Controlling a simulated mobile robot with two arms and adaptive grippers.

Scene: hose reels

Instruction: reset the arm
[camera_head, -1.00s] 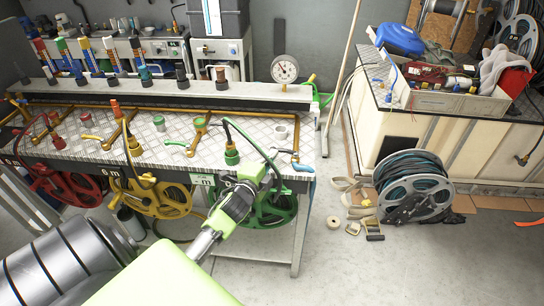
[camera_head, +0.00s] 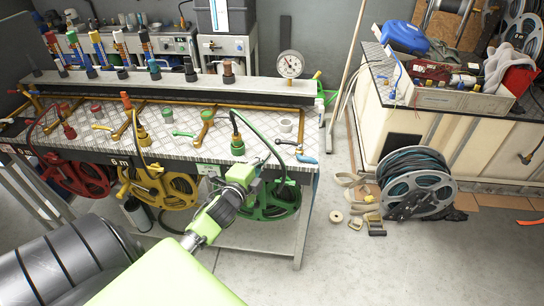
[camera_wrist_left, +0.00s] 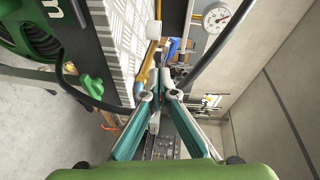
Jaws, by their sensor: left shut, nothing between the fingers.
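My left gripper (camera_head: 248,172) is in front of the bench's near edge, by the green hose reel (camera_head: 277,200). In the left wrist view its two teal fingers (camera_wrist_left: 157,92) meet at the tips, with nothing between them. The bench top (camera_head: 180,115) lies behind the gripper in the head view. The green hose fitting (camera_head: 237,146) stands on the bench, and its dark hose curves right and down towards the green reel. My right gripper is in neither view.
Red (camera_head: 75,177) and yellow (camera_head: 158,188) reels hang under the bench front. A loose hose reel (camera_head: 415,182) stands on the floor at right, near tape rolls. A pressure gauge (camera_head: 290,65) is behind the bench. Floor between bench and the right cabinet (camera_head: 430,130) is clear nearer me.

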